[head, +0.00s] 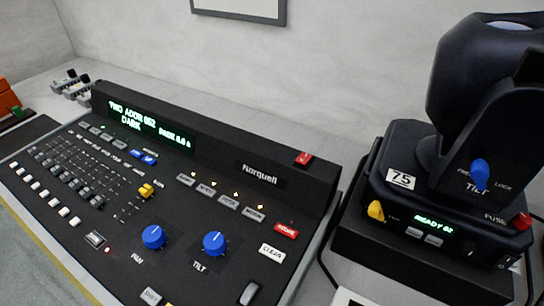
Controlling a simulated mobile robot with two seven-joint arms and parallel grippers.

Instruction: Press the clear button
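The white key marked CLEAR (271,252) sits on the right part of the black lighting console (110,262), just below a red key (286,230). Its face is fully in sight and nothing covers it. I cannot tell from this view how far it stands above the panel. Neither of my grippers is in view.
Two blue knobs (214,243), marked PAN and TILT, stand left of the CLEAR key. A grey lever or rocker (249,293) lies below it. Several faders fill the console's left side. A moving-head light (440,195) with a yellow knob (376,210) stands close on the right.

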